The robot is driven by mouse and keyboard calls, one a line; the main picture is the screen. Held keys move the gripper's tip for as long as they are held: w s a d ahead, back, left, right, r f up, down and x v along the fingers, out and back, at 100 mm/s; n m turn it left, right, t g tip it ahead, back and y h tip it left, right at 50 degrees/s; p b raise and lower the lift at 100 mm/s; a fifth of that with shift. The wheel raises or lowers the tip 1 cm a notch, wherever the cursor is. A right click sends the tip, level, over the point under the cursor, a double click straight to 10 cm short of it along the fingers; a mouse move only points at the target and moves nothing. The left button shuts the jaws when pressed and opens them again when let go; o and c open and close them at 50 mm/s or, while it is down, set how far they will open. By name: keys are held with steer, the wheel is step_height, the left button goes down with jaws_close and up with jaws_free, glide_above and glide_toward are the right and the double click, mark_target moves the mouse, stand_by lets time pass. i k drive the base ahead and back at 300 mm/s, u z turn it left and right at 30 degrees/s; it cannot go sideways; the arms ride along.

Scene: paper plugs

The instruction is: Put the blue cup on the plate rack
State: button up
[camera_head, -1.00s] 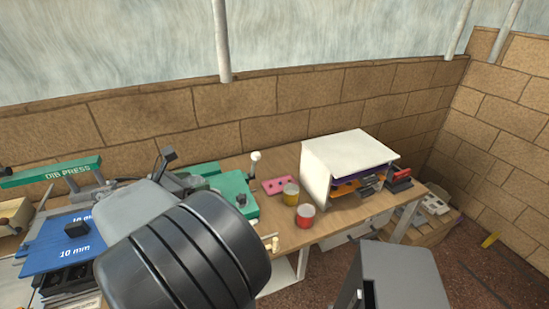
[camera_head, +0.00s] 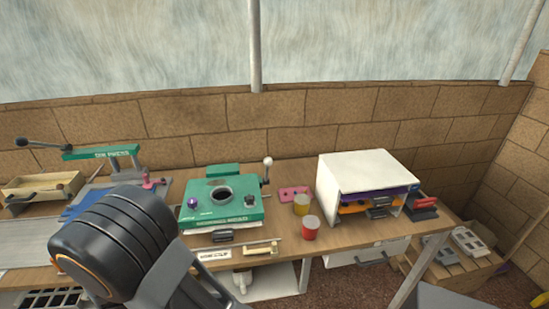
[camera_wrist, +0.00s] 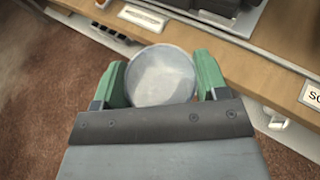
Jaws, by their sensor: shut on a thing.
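My gripper (camera_wrist: 161,64) is shut on a round cup (camera_wrist: 160,78) in the wrist view, with a green finger on each side. Only the cup's pale grey round top shows clearly; its side is hidden, so I cannot make out its blue colour. It is over the bench's front edge and the brown floor in that view. In the head view my arm is at the lower left, and gripper and cup are not visible. A white open-fronted rack (camera_head: 366,168) stands at the bench's right, with purple and orange layers inside. I take it for the plate rack.
A red cup (camera_head: 311,232) and a yellow cup (camera_head: 301,206) stand left of the rack, near a pink plate (camera_head: 292,193). A green machine (camera_head: 222,204) sits mid-bench. Red and dark blocks (camera_head: 423,205) lie right of the rack. The rack's top is clear.

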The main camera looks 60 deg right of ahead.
mark_target(367, 166)
steer(key=u, duration=1.3)
steer(key=k, duration=2.35)
steer(key=z, duration=0.9)
steer(key=i, duration=0.45)
steer(key=u, duration=0.2)
